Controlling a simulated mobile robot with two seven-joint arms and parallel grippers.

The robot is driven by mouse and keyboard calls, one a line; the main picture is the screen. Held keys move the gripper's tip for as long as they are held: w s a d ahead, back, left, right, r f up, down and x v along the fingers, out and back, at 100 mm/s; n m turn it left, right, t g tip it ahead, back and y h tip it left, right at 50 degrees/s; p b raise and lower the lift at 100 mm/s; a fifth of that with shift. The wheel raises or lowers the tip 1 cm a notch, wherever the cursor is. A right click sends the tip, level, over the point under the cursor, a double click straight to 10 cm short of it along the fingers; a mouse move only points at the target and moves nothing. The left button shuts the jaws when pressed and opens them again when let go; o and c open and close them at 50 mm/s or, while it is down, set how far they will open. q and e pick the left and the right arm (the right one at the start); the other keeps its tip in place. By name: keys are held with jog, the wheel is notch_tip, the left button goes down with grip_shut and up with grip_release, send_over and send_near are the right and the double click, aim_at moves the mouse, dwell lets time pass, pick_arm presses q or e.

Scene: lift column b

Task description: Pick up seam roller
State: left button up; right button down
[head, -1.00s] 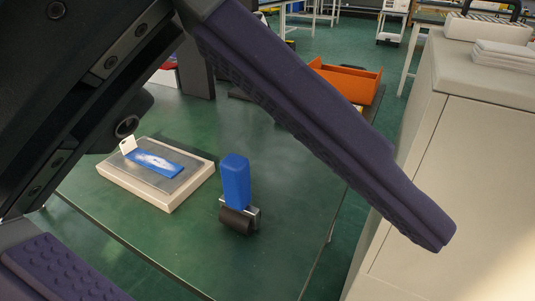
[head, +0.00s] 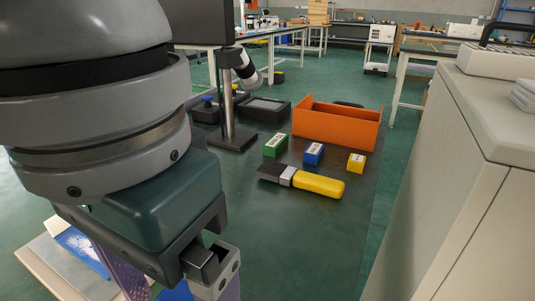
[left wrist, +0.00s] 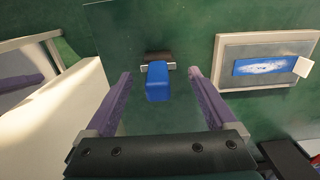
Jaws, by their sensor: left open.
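The seam roller (left wrist: 157,82) has a blue block handle, a metal bracket and a dark roller. The gripper is open and empty. In the head view my left gripper (head: 178,283) is low at the left and hides most of the roller; only a bit of blue shows at the bottom edge. My right gripper is not in view.
A pale-framed tray (left wrist: 221,62) with a blue-and-white card lies beside the roller. Farther back are a yellow-handled brush (head: 318,184), small green, blue and yellow boxes, an orange bin (head: 335,127) and a stand (head: 229,115). A beige cabinet (head: 455,150) is at right.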

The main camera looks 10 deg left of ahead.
pick_arm(q)
jog(key=f, duration=0.5)
jog(key=shift+w+d, duration=0.1)
jog(key=shift+d, duration=0.1)
grip_shut()
dwell(0.5)
jog(key=shift+r, duration=0.15)
